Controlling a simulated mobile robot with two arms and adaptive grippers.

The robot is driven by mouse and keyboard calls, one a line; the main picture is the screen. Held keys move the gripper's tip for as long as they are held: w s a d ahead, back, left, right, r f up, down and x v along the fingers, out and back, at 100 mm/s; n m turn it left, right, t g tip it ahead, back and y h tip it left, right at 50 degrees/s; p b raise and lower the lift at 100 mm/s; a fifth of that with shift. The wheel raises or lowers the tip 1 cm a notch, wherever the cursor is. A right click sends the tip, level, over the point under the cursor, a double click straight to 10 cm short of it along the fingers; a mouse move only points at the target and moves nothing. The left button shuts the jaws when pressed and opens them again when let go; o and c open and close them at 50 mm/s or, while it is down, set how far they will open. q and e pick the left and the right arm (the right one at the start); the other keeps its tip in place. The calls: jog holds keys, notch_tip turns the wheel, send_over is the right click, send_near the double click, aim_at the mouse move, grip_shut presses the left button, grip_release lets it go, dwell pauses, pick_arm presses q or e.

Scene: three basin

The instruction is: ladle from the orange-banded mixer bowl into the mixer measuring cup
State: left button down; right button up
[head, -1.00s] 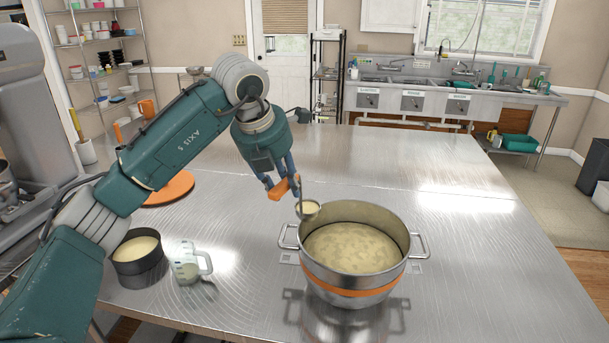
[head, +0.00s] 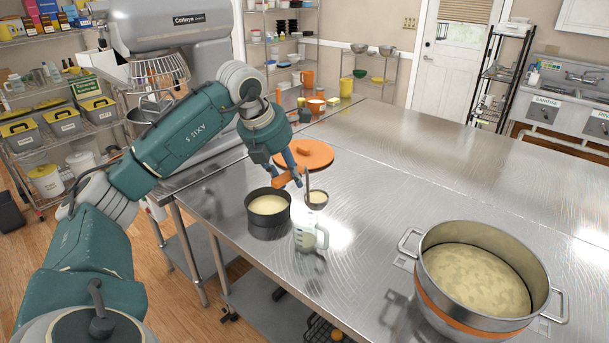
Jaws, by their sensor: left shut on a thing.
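My left gripper (head: 290,171) is shut on the ladle's orange handle (head: 287,179). The ladle's bowl (head: 317,198) hangs below it, filled with pale yellow batter, above and just behind the measuring cup (head: 307,236). The measuring cup is clear with a white handle and stands on the steel table; I cannot tell clearly how much is inside. The orange-banded mixer bowl (head: 425,297), steel with two side handles, stands at the right and holds pale batter (head: 478,276). My right gripper is not in view.
A dark round pan (head: 267,222) with pale batter stands left of the measuring cup. An orange disc (head: 303,154) lies behind it. A large mixer (head: 175,40) stands at the back left. The table (head: 450,165) is clear behind the mixer bowl.

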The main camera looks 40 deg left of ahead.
pick_arm(q)
jog(key=shift+s+a, duration=0.15)
jog(key=shift+a, duration=0.15)
jog(key=shift+d+f, duration=0.1)
jog(key=shift+f, duration=0.1)
